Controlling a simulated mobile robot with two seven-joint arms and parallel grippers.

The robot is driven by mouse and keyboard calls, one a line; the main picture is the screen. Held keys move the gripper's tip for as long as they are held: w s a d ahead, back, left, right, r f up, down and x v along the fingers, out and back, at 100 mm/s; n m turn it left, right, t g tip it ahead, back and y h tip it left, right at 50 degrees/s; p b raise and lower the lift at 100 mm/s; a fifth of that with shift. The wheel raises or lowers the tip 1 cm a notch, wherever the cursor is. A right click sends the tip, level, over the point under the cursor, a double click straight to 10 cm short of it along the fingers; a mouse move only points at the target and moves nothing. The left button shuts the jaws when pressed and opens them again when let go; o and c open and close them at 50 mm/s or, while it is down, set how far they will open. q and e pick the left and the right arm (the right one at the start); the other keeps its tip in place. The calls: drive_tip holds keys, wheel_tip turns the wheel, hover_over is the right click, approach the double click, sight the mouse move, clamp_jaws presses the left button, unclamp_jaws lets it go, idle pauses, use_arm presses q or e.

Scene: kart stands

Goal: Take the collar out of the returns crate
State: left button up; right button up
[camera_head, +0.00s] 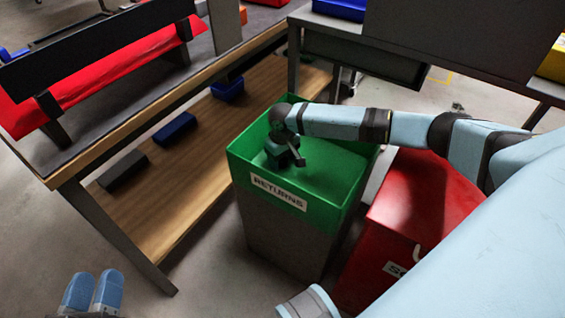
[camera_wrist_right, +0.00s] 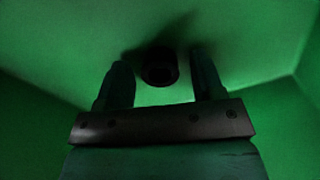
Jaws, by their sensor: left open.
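The green returns crate (camera_head: 350,188) stands on a grey base with a "RETURNS" label on its front. My right arm reaches over its right rim, and my right gripper (camera_head: 285,158) is down inside it. In the right wrist view, my right gripper (camera_wrist_right: 161,82) has its fingers spread apart. A dark round collar (camera_wrist_right: 158,72) lies on the green floor between the fingertips, with gaps on both sides. The collar is not visible in the head view. My left gripper (camera_head: 92,292) is open and empty at the lower left, away from the crate.
A red bin (camera_head: 420,205) stands right of the crate, below my right arm. A bench with a wooden lower shelf (camera_head: 190,190) is at left, holding blue and dark boxes. A grey table (camera_head: 420,70) is behind. The crate walls surround my right gripper.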

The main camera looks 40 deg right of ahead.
drive_tip(key=c, duration=0.8)
